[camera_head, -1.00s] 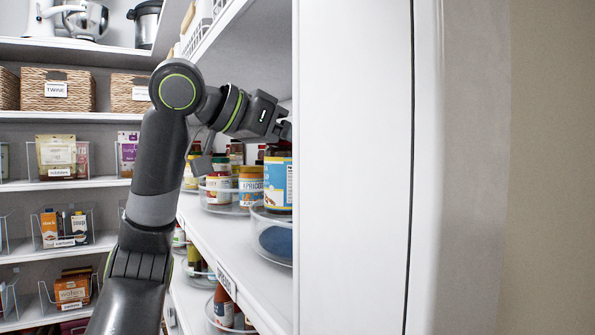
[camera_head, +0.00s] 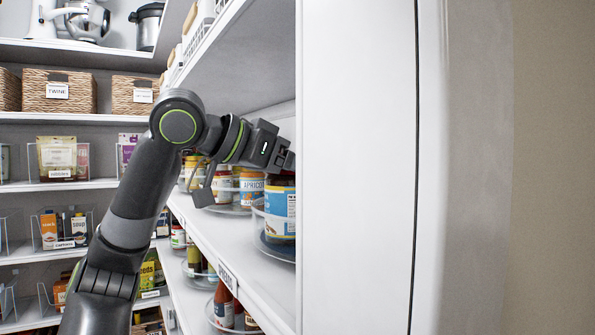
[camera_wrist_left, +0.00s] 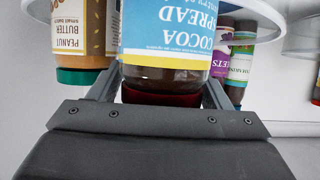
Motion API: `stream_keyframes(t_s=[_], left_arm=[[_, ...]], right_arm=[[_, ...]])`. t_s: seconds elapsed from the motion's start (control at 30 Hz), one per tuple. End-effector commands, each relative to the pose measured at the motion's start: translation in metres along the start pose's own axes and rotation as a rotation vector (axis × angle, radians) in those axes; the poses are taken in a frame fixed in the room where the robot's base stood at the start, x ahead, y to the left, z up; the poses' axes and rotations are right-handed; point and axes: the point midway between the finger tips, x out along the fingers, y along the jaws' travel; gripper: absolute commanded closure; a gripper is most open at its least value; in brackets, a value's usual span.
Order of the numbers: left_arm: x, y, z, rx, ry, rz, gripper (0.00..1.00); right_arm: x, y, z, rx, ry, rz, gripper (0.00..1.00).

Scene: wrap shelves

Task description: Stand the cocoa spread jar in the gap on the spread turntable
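The cocoa spread jar (camera_wrist_left: 165,40) has a blue and yellow label and a red lid; it shows inverted in the left wrist view. In the head view the jar (camera_head: 280,212) is upright within the clear-rimmed spread turntable (camera_head: 272,253), at the shelf's right. My left gripper (camera_wrist_left: 160,97) has its fingers on both sides of the red lid and appears shut on it. In the head view the fingertips are hidden behind the wrist and the cabinet panel. I cannot tell whether the jar's base touches the turntable. My right gripper is not in view.
An apricot jar (camera_head: 251,188) stands on another turntable behind. A white panel (camera_head: 355,170) closes off the right; a shelf (camera_head: 245,50) hangs above.

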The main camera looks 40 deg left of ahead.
Motion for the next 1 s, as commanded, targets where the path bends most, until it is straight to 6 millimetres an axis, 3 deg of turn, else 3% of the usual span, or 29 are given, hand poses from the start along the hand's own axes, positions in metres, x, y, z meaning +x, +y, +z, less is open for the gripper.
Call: stream_keyframes(t_s=[0.23, 0.37, 0.73, 1.0], left_arm=[[-0.001, 0.0, 0.0, 0.0, 0.001, 0.0, 0.28], [-0.012, -0.001, 0.001, 0.0, 0.003, -0.004, 0.28], [-0.088, 0.0, -0.001, -0.001, 0.006, -0.002, 0.28], [-0.118, 0.0, -0.001, -0.001, 0.002, -0.001, 0.28]], right_arm=[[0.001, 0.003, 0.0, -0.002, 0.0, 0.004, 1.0], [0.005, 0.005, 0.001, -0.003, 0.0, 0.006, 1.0], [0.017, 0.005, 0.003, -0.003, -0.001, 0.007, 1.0], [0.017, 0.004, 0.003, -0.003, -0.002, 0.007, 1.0]])
